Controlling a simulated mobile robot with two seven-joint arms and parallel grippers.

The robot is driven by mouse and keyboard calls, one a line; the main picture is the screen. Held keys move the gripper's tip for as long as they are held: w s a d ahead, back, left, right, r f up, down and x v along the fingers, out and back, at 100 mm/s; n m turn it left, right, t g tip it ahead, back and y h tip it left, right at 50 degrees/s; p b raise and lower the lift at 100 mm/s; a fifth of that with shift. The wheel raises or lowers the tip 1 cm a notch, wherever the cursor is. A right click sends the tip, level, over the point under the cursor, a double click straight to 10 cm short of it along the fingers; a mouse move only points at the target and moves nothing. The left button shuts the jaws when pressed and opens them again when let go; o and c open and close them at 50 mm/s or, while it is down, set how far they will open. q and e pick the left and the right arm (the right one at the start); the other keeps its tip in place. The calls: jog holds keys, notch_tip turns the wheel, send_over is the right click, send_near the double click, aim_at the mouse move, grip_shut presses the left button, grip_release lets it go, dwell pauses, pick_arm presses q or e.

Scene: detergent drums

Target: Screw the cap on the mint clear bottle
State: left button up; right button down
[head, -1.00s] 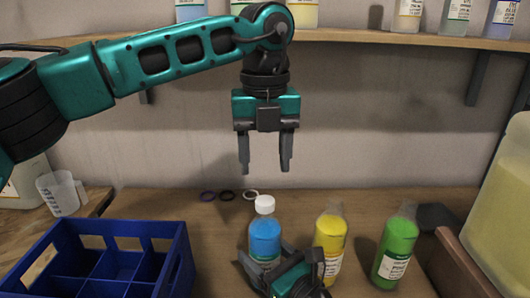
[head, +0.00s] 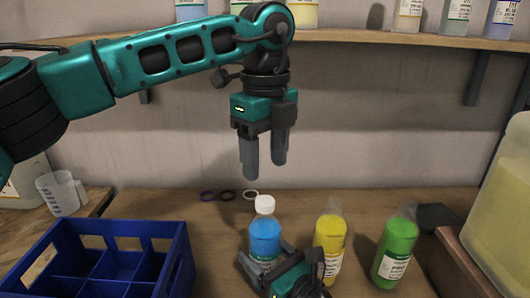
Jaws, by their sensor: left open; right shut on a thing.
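A blue bottle (head: 265,238) with a white cap (head: 264,204) on its top stands upright on the bench. Its label is partly hidden and I cannot read which product it is. My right gripper (head: 283,272) is low at the front, shut on the blue bottle's lower part. My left gripper (head: 264,170) is open and empty, pointing down above the white cap, with a gap between them. I cannot tell how tightly the cap sits.
A yellow bottle (head: 330,242) and a green bottle (head: 396,250) stand to the right. A blue divided crate (head: 178,262) is at the left front. Several rings (head: 228,195) lie behind. A large yellowish container (head: 505,215) is at the right edge. A shelf (head: 360,37) with bottles runs above.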

aim_at(265, 200)
pick_arm(q)
notch_tip(265, 200, down, 8)
jog(key=shift+r, duration=0.2)
dwell(0.3)
